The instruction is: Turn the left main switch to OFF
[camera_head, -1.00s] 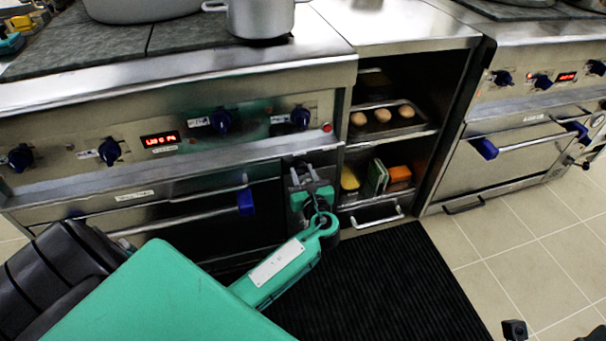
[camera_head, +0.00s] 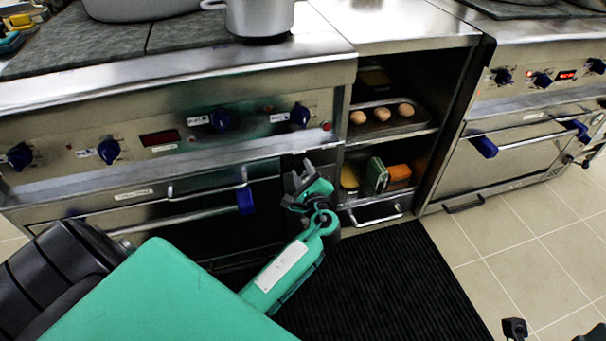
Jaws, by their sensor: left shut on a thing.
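My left gripper (camera_head: 298,180) is at the narrow dark panel between the left oven door and the open shelves. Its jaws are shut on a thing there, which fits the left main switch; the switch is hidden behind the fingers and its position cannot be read. The gripper is tilted. The left stove's display (camera_head: 160,138) is dark. A small red lamp (camera_head: 326,126) sits at the right end of its control panel. Black parts at the bottom right edge may be my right gripper (camera_head: 553,333), mostly cut off.
Blue knobs (camera_head: 220,119) line the left stove's panel above the gripper. The oven handle (camera_head: 206,211) with its blue end is just left of it. Shelves to the right hold a tray of eggs (camera_head: 381,115) and sponges. The right stove's display (camera_head: 567,75) glows red.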

